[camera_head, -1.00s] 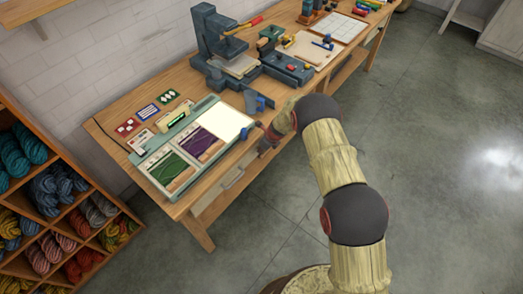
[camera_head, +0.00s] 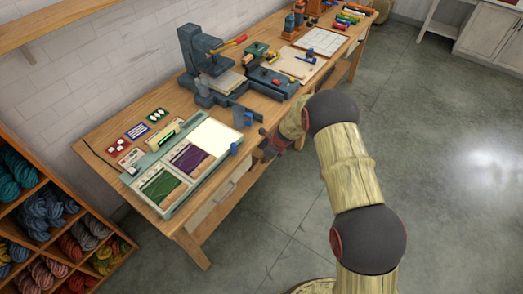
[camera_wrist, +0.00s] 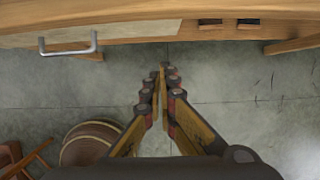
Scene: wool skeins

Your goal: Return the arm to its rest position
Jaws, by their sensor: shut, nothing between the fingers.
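My arm rises from the lower right of the head view and bends over toward the front edge of the wooden table (camera_head: 215,215). My gripper (camera_head: 262,150) is small and partly hidden behind the arm there, close to the table's front edge. In the wrist view my gripper (camera_wrist: 163,72) points at the bench front, with its fingertips together and nothing between them. Below the fingers is grey floor.
A tray with green and purple cards (camera_head: 158,190) lies at the table's near end. A dark press (camera_head: 205,65) stands behind it. Wool shelves (camera_head: 45,225) are at left. A drawer handle (camera_wrist: 68,45) sticks out of the bench front. Open floor (camera_head: 440,130) lies at right.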

